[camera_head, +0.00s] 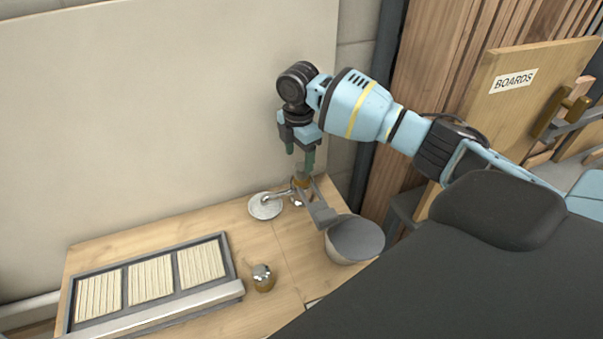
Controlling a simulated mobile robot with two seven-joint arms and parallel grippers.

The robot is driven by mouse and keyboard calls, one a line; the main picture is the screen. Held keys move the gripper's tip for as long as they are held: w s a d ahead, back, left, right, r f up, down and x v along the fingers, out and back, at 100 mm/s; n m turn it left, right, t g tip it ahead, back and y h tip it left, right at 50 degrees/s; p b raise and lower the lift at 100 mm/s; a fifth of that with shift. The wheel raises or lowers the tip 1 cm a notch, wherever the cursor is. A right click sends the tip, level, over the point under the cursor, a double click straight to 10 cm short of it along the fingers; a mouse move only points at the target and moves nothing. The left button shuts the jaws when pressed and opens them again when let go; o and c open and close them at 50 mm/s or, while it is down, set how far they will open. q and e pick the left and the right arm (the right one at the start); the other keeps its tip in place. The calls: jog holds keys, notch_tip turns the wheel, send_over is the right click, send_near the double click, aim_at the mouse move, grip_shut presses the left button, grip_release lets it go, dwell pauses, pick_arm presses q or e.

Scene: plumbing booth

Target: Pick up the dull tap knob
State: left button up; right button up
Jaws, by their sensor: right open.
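A small dull brass-coloured knob (302,182) sits at the back of the wooden bench, by the chrome tap (285,196). My right gripper (300,163) points down just above this knob. Its fingers are open, with a gap between them. Whether the fingertips touch the knob is too small to tell. A second knob-like piece (263,276), with a shiny metal top and a brass-coloured lower part, stands nearer the front of the bench. My left gripper is not in view.
A grey-topped round container (355,240) stands right of the tap, beside a grey bracket (319,208). A framed tray with slatted panels (228,260) covers the bench's left. A "BOARDS" bin (515,90) stands at right. Bare wood lies between tray and tap.

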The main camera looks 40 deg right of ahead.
aim_at(300, 166)
jog(key=f, duration=0.3)
jog(key=shift+d+f, duration=0.25)
jog(key=shift+f, duration=0.75)
jog(key=c, duration=1.1)
jog(key=shift+r, duration=0.2)
